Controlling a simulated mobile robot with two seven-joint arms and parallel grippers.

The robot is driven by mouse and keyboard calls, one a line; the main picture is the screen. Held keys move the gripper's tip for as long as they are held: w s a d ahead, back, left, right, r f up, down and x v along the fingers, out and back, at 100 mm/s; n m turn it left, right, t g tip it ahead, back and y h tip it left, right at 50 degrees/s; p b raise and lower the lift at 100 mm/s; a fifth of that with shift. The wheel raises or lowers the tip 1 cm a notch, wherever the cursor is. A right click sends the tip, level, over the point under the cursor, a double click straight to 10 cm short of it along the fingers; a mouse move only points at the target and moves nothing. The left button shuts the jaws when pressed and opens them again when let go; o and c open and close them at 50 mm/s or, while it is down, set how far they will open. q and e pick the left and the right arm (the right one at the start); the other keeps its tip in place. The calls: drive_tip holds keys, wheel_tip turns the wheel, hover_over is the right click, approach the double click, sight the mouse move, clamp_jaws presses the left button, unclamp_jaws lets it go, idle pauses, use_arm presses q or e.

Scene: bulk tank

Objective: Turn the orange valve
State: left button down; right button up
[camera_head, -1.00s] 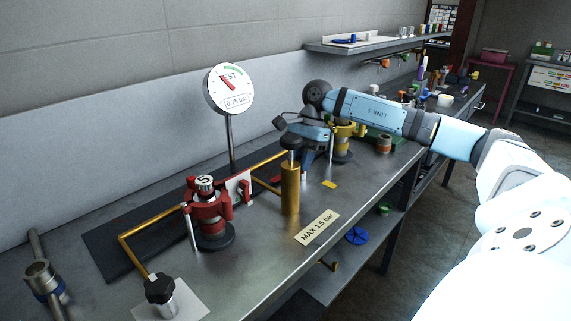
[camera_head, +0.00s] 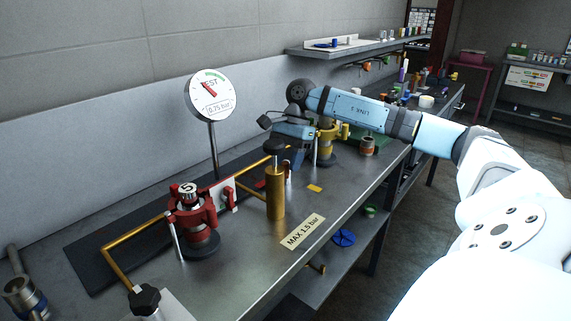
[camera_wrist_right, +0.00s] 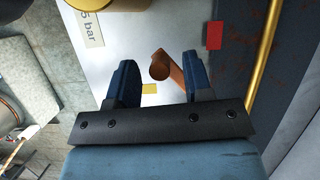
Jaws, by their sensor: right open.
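An orange-brown valve handle (camera_wrist_right: 168,68) shows in the right wrist view, between and just beyond my fingertips. It stands over the pale bench top and appears apart from both fingers. My right gripper (camera_wrist_right: 160,78) is open, with one dark blue finger on each side of the handle. In the head view my right gripper (camera_head: 289,150) points down behind the brass cylinder, and its fingers are partly hidden. Only a small part of the orange valve (camera_head: 289,170) shows there. My left gripper is not in view.
The brass cylinder (camera_head: 275,194) with a black knob stands close in front of my gripper. A brass pipe (camera_head: 134,238), red clamp (camera_head: 192,213) and round gauge (camera_head: 211,96) are to the left. A yellow-collared fitting (camera_head: 325,141) stands behind.

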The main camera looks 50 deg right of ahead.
drive_tip(key=p+v, duration=0.2)
drive_tip(key=v, duration=1)
drive_tip(key=shift+r, duration=0.25)
